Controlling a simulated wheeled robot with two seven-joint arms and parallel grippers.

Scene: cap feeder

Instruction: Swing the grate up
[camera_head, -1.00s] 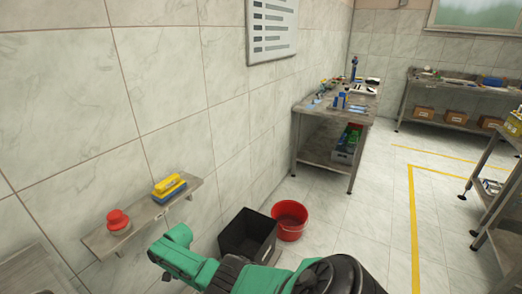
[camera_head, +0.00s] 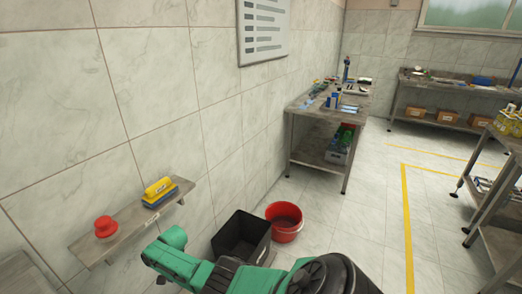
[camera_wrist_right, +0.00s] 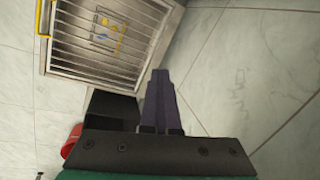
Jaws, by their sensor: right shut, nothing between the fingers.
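The grate (camera_wrist_right: 70,55) shows in the right wrist view at the upper left. It is a panel of thin parallel bars in a metal frame, with small yellow and blue things visible behind the bars. A yellow bar (camera_wrist_right: 31,20) shows beside the frame's left edge. My right gripper (camera_wrist_right: 160,75) is shut and empty. In the head view only my green and black right arm shows, and the grate is not visible there. My left gripper is not in view.
A wall shelf (camera_head: 128,240) carries a red knob-like object (camera_head: 106,226) and yellow and blue blocks (camera_head: 159,191). A black bin (camera_head: 243,238) and a red bucket (camera_head: 284,222) stand on the floor by the wall. A worktable (camera_head: 308,106) stands beyond; the floor right of it is clear.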

